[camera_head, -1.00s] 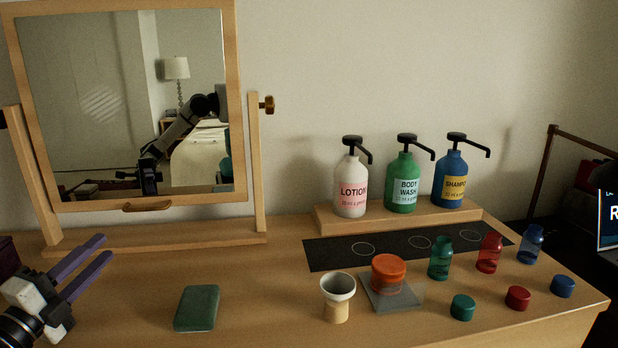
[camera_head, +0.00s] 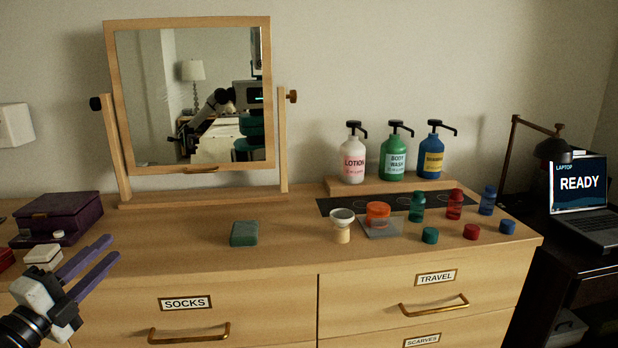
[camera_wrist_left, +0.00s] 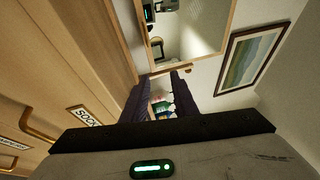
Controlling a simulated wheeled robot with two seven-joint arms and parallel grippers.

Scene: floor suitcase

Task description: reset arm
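My left gripper (camera_head: 97,262) is at the lower left in the head view, in front of the dresser top. Its two purple fingers are apart with nothing between them. The left wrist view shows the same fingers (camera_wrist_left: 160,95) spread, with the dresser front on the left and the mirror above. My right gripper is not in the head view.
The wooden dresser (camera_head: 250,285) carries a mirror (camera_head: 190,100), a purple box (camera_head: 62,215), a green block (camera_head: 244,234), a funnel (camera_head: 342,226), an orange-lidded jar (camera_head: 377,213), pump bottles (camera_head: 394,162), and small bottles (camera_head: 454,205) with loose caps. A laptop (camera_head: 580,190) stands right.

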